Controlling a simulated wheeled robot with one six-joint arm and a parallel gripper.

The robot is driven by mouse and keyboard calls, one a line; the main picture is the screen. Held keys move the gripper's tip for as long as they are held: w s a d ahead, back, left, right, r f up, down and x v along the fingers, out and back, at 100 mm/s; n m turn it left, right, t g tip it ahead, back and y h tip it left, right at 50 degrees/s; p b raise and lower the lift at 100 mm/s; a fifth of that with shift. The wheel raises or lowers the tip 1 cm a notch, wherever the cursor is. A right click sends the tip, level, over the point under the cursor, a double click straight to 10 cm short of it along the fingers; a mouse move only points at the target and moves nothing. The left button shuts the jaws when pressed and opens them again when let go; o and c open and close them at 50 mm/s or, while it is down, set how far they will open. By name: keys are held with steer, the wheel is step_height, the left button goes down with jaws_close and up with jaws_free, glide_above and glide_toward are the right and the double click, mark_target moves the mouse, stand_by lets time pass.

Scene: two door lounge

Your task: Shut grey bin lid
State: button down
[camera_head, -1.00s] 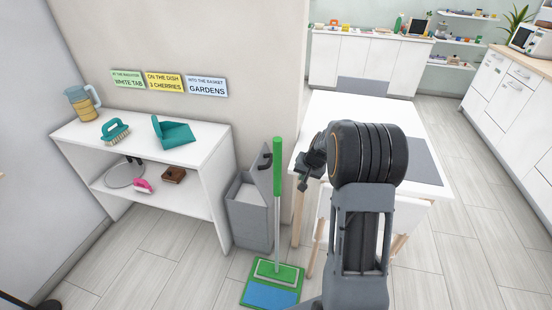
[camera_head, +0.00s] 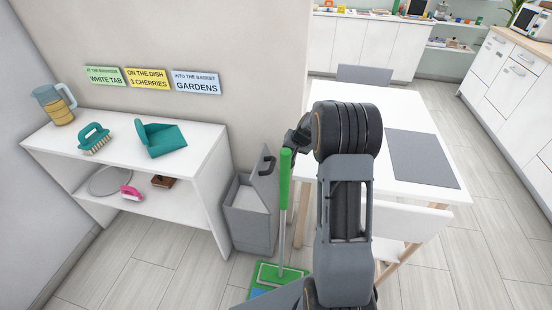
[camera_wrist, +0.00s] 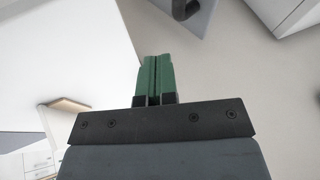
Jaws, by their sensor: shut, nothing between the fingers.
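The grey bin (camera_head: 250,228) stands on the floor between the white shelf unit and the table. Its lid (camera_head: 264,182) is open, standing steeply up at the bin's right side, with a dark handle (camera_head: 268,163) on it. In the wrist view part of the grey lid (camera_wrist: 204,16) and its dark handle (camera_wrist: 185,8) show at the top edge. My gripper (camera_wrist: 154,60) has green fingers closed together with nothing between them. It is apart from the lid. In the head view the fingers cannot be made out; my dark wrist is to the right of the lid, above the table edge.
A mop with a green handle (camera_head: 285,170) stands upright in front of the bin's right side. The white shelf unit (camera_head: 205,160) is left of the bin, the white table (camera_head: 385,112) and a white chair (camera_head: 415,224) right. Floor is clear in front of the shelf.

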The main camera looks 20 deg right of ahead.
steer(key=a+p+x, duration=0.1)
steer(key=a+x, duration=0.1)
steer(key=x, duration=0.9)
steer(key=shift+w, duration=0.3)
steer(key=shift+a, duration=0.15)
steer(key=shift+a+r+p, duration=0.1)
steer(key=shift+p, duration=0.25)
